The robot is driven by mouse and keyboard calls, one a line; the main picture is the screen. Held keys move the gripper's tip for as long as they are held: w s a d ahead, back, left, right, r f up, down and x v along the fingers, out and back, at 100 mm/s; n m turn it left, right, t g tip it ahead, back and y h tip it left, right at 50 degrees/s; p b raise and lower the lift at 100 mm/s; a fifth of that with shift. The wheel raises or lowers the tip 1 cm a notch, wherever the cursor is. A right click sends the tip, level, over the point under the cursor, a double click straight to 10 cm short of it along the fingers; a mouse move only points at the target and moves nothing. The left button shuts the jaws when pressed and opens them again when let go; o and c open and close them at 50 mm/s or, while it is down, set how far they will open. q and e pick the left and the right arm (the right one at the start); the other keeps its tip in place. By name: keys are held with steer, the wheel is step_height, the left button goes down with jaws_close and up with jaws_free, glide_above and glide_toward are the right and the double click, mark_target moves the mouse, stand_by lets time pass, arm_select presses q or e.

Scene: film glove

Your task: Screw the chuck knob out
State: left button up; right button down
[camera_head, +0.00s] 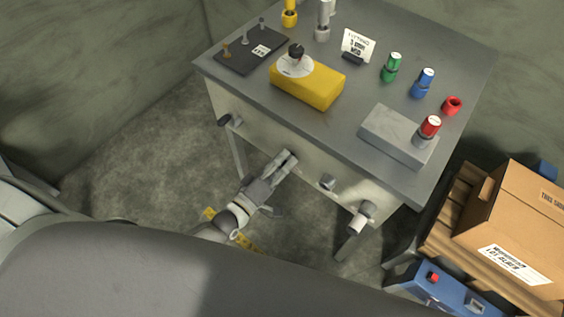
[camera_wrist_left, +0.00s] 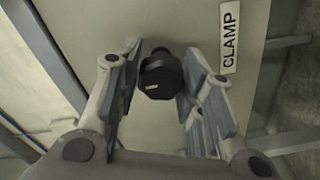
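My left gripper (camera_head: 286,160) reaches up to the front panel of the grey workbench (camera_head: 345,175) in the head view. In the left wrist view its two fingers (camera_wrist_left: 163,82) are open, one on each side of a black round knob (camera_wrist_left: 160,75). A small gap seems to show on each side of the knob. A label reading CLAMP (camera_wrist_left: 231,37) is on the panel right of it. This knob is hidden by the gripper in the head view. No knob in view is legibly labelled chuck. My right gripper is not in view.
The front panel also carries a dark knob (camera_head: 224,120), a grey knob (camera_head: 327,182) and a pale cylindrical handle (camera_head: 358,222). A yellow box (camera_head: 308,88) and several coloured parts stand on the bench. A cardboard box (camera_head: 515,225) and blue case (camera_head: 445,290) are at right.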

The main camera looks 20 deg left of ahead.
arm_select(q)
steer(key=shift+o, duration=1.3)
steer(key=v, duration=1.2)
steer(key=s+a+f+m+g+y, duration=0.2)
steer(key=s+f+m+g, duration=0.15)
steer(key=f, duration=0.75)
steer(key=s+a+f+m+g+y, duration=0.2)
steer(key=a+f+g, duration=0.15)
steer(key=f, duration=0.85)
steer(key=s+f+m+g+y, duration=0.1)
steer(key=s+f+m+g, duration=0.2)
steer(key=s+f, duration=0.4)
steer(key=s+f+m+g+y, duration=0.1)
steer(key=s+f+m+g, duration=0.2)
steer(key=s, duration=1)
step_height(320, 180, down, 5)
steer(key=g, duration=0.3)
steer(key=shift+s, duration=0.35)
